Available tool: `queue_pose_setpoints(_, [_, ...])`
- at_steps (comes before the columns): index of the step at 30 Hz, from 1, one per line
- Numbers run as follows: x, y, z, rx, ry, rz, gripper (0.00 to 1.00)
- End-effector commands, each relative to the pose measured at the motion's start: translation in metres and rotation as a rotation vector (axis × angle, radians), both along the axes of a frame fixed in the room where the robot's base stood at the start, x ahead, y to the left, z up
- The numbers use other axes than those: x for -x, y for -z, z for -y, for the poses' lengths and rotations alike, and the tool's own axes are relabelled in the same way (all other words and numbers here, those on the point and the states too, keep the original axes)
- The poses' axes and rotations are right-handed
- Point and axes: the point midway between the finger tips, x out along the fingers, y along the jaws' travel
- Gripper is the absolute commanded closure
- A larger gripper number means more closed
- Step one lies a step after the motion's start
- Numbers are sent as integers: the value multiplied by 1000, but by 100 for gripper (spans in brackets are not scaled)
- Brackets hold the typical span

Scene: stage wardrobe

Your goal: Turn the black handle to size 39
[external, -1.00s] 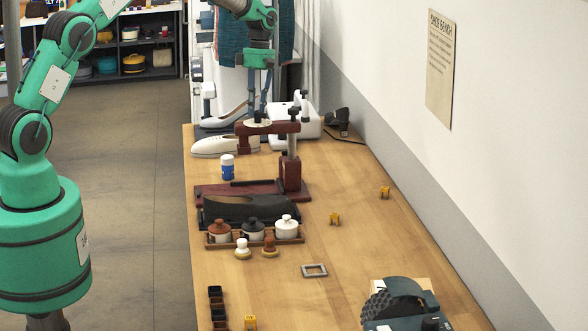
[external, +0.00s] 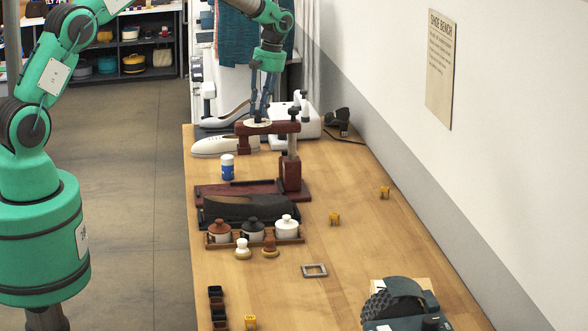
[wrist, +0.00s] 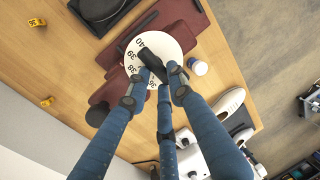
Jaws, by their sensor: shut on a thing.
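A dark red stand (external: 292,172) on the bench has an upper arm carrying a white dial (external: 257,123). In the wrist view the dial (wrist: 174,47) shows the printed numbers 40, 39, 38 and 36. The black handle (wrist: 148,60) lies across the dial, partly hidden by my fingers. My gripper (wrist: 158,75) is shut on the handle from above; in the external view my gripper (external: 260,113) reaches down to the dial. The handle's outer end lies between the dial's centre and its edge; which number it points at I cannot tell.
A white shoe (external: 225,146) and a blue-and-white bottle (external: 228,167) stand close to the stand. A white machine (external: 297,125) is behind it. A tray of jars (external: 275,238) is in front.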

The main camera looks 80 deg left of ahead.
Motion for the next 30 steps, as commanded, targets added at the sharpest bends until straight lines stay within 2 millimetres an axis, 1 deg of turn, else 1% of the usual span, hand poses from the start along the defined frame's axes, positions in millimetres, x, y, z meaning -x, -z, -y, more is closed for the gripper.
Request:
queue_pose_setpoints(21, [-7, -1, 10, -2, 682, 1, 100])
queue_pose_setpoints(30, [-8, -1, 14, -1, 941, 1, 100])
